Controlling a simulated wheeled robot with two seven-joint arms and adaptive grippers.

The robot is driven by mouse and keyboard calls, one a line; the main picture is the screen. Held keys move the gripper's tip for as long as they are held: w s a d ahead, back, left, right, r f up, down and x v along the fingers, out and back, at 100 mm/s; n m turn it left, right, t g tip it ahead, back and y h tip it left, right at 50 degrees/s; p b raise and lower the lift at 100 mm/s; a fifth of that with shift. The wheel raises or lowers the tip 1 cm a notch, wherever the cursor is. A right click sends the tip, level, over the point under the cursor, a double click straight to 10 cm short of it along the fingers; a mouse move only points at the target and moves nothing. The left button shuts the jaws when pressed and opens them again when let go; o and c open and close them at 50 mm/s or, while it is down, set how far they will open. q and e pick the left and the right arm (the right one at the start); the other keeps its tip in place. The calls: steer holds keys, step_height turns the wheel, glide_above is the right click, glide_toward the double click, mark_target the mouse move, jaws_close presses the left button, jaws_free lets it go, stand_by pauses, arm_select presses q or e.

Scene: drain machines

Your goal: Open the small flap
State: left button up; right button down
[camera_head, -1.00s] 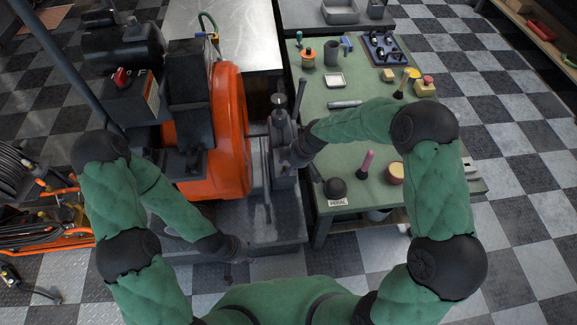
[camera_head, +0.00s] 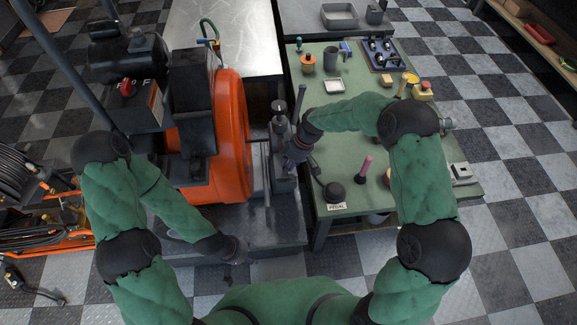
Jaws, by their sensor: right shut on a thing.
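The drain machine has an orange drum (camera_head: 232,135) with a grey upright mechanism (camera_head: 280,125) in front of its right side. My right gripper (camera_head: 287,153) is at this mechanism, pointing down and left. It is shut on a small part there, which its fingers and wrist mostly hide. I cannot clearly make out the small flap; it may be the part at these fingers. A dark lever (camera_head: 299,102) stands up just behind the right wrist. My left gripper (camera_head: 238,256) is low over the machine's base plate, away from the mechanism; its fingers are too dark to read.
A green workbench (camera_head: 345,120) stands right of the machine, with a black pedal (camera_head: 334,191), a pink-handled tool (camera_head: 365,166) and several small items. A metal table (camera_head: 240,35) is behind. An orange cable reel (camera_head: 45,225) is at left. Checkered floor is free at right.

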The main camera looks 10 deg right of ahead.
steer(key=shift+w+r+m+g+p, duration=0.3)
steer(key=shift+w+r+g+p, duration=0.65)
steer(key=shift+r+g, duration=0.2)
steer(key=shift+w+r+g, duration=0.6)
steer(key=shift+w+g, duration=0.3)
steer(key=shift+g, duration=0.25)
steer(key=c, duration=1.1)
jaws_free()
steer(key=v, duration=1.2)
steer(key=shift+d, duration=0.1)
